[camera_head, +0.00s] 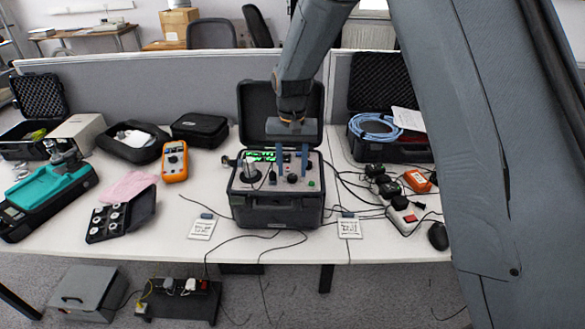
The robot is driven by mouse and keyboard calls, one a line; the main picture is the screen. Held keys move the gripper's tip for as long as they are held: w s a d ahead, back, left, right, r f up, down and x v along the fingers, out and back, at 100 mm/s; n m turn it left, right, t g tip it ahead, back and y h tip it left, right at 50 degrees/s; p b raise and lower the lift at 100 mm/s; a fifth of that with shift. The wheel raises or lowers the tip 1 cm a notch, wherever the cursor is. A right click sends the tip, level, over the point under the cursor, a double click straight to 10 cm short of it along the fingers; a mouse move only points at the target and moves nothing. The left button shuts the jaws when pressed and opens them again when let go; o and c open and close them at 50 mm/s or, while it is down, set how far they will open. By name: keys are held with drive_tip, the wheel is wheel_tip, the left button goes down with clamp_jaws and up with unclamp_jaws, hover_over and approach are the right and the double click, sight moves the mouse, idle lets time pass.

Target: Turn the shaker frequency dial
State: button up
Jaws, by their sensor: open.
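The shaker (283,215) is a dark case with its lid open, in the middle of the table. Its top panel has a lit green display (262,156), a metal post (250,172) at the left and a small green button (311,183) at the right. A black round knob (292,178), which looks like the frequency dial, sits on the panel. My gripper (292,174) points down over the panel, open. Its two blue-grey fingers appear on either side of the knob. I cannot tell whether they touch it or are still above it.
The raised lid (254,108) stands behind my gripper. An orange multimeter (174,162) and a black tray of round parts (118,218) lie to the left. Cables, a power strip (402,213) and an open case with a blue cable (374,127) are to the right.

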drive_tip(key=shift+f, duration=0.85)
drive_tip(key=c, duration=1.1)
drive_tip(key=shift+o, duration=0.2)
